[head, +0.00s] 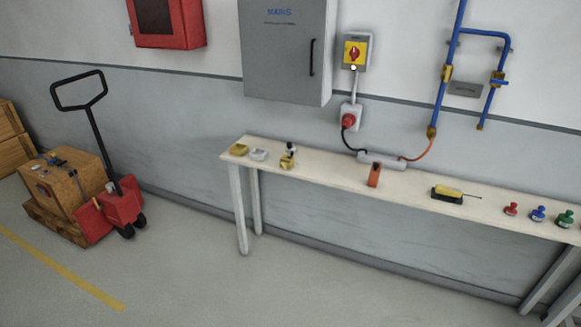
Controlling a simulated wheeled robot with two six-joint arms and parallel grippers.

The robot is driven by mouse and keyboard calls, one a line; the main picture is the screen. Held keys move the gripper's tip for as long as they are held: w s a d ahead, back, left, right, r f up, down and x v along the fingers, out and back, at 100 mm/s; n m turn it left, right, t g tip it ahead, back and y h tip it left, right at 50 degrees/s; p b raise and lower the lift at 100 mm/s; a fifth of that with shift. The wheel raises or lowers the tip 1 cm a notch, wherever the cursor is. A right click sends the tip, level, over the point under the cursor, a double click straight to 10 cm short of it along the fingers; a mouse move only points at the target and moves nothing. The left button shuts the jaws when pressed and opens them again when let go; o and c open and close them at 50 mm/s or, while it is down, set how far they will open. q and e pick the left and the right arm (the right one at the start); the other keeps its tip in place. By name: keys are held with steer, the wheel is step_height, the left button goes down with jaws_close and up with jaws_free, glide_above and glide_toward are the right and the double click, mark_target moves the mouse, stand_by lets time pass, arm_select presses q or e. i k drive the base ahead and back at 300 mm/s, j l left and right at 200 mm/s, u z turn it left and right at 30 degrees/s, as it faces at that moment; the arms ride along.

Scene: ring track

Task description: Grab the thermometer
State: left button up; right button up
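A long, narrow pale bench (330,180) runs along the wall. A yellow-bodied tool with a thin dark rod (449,192) pointing right lies on a black base on its right half; it may be the thermometer, but it is too small to be sure. An upright orange-red device (374,174) stands to its left, near the bench middle; I cannot tell what it is. Neither of my grippers is in view.
A yellow dish (238,149), a white dish (258,154) and a small brass-coloured item (287,161) sit at the bench's left end. Red (511,209), blue (538,214) and green (565,219) items stand right. A pallet truck (122,203) stands left; floor before the bench is clear.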

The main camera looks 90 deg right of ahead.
mark_target(438, 188)
steer(key=z, duration=4.05)
steer(key=i+j+z, duration=0.15)
steer(key=i+j, duration=0.2)
steer(key=i+j+z, duration=0.15)
steer(key=i+j, duration=0.2)
steer(key=i+j+z, duration=0.15)
steer(key=i+j, duration=0.25)
steer(key=i+j+z, duration=0.15)
steer(key=i+j, duration=0.2)
steer(key=j, duration=0.15)
steer(key=i+j+z, duration=0.15)
steer(key=i+j, duration=0.15)
steer(key=j, duration=0.2)
